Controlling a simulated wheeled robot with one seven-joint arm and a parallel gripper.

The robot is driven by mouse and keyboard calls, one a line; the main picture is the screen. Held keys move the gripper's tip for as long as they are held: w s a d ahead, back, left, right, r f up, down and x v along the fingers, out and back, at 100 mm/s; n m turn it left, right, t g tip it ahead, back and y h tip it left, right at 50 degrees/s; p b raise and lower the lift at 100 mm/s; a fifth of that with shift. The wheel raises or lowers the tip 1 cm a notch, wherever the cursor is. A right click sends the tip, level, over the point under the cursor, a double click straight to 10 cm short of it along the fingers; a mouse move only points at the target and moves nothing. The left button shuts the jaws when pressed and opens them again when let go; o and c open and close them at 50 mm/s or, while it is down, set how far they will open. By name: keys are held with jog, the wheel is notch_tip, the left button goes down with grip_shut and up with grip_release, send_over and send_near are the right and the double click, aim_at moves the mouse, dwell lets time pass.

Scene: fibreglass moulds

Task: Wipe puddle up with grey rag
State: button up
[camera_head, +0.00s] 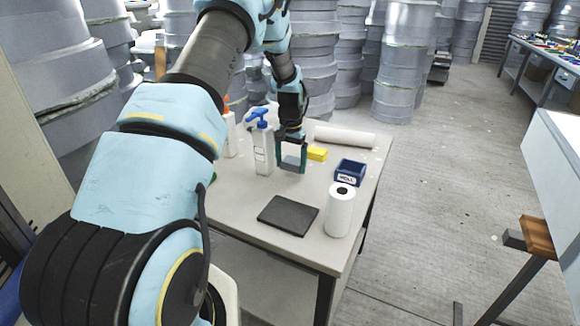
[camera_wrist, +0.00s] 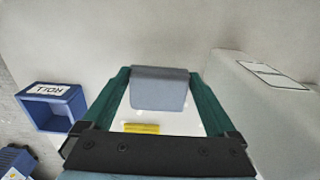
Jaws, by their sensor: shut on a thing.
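My gripper (camera_head: 291,168) points down over the middle of the table, its green fingers shut on a grey rag (camera_head: 291,161). In the wrist view the rag (camera_wrist: 158,92) hangs as a folded grey piece between the two fingertips (camera_wrist: 160,73). The rag is low, close to the tabletop; I cannot tell whether it touches it. A brighter pale patch (camera_wrist: 183,121) shows beside the rag in the wrist view and may be the puddle, but its outline is unclear. In the head view the gripper and rag hide that spot.
A long roll (camera_head: 344,136) lies behind.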

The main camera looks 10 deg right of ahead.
jog(key=shift+r+p, duration=1.35)
jog(key=shift+r, duration=1.2)
